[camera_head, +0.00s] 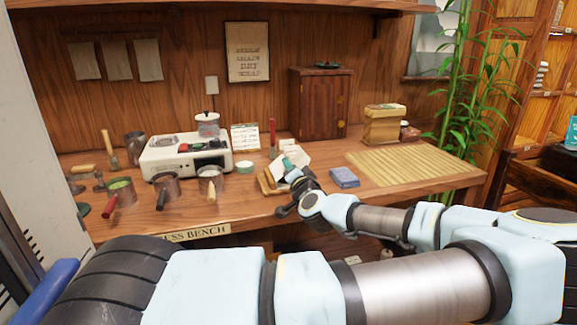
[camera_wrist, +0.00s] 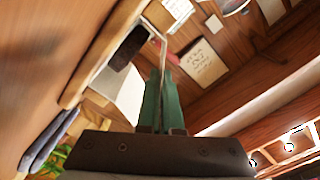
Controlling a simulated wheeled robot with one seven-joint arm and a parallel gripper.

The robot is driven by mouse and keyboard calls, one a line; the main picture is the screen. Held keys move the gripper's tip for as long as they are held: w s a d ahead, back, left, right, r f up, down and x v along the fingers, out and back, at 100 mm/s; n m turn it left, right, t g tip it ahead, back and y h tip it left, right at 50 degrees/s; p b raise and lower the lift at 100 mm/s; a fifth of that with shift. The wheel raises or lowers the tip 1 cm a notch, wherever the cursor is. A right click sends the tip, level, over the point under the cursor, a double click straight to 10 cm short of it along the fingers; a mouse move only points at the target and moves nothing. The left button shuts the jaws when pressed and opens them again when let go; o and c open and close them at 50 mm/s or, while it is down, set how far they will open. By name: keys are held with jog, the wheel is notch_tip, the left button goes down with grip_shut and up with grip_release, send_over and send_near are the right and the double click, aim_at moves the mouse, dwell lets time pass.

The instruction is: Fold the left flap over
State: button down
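A white paper wrapper (camera_wrist: 130,97) lies open on a small wooden board (camera_wrist: 88,62), with a dark pressed block (camera_wrist: 131,47) on it, in the wrist view. The wrapper (camera_head: 299,154) also shows in the head view near the bench's front edge, partly hidden by my gripper. My gripper (camera_wrist: 164,85) has green fingers close together. A thin pale paper flap (camera_wrist: 163,47), seen edge-on, stands up between the fingertips, and they appear shut on it. My gripper (camera_head: 288,164) is low over the board in the head view. I cannot tell which flap this is.
A folded blue cloth (camera_head: 344,177) and a bamboo mat (camera_head: 411,165) lie to the right. A white appliance (camera_head: 186,155) and several metal cups, including one with a brush (camera_head: 210,184), stand to the left. A red-handled tool (camera_head: 272,134) stands behind the wrapper.

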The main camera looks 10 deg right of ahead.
jog(key=shift+d+f+m+b, duration=0.3)
jog(key=shift+f+m+b, duration=0.35)
jog(key=shift+m+b, duration=0.3)
jog(key=m, duration=0.1)
jog(key=m+b, duration=0.1)
jog(key=shift+d+f+m, duration=0.2)
jog(key=shift+f+m, duration=0.15)
jog(key=shift+f, duration=0.05)
jog(key=c, duration=1.1)
grip_release()
jog(key=shift+r, duration=0.1)
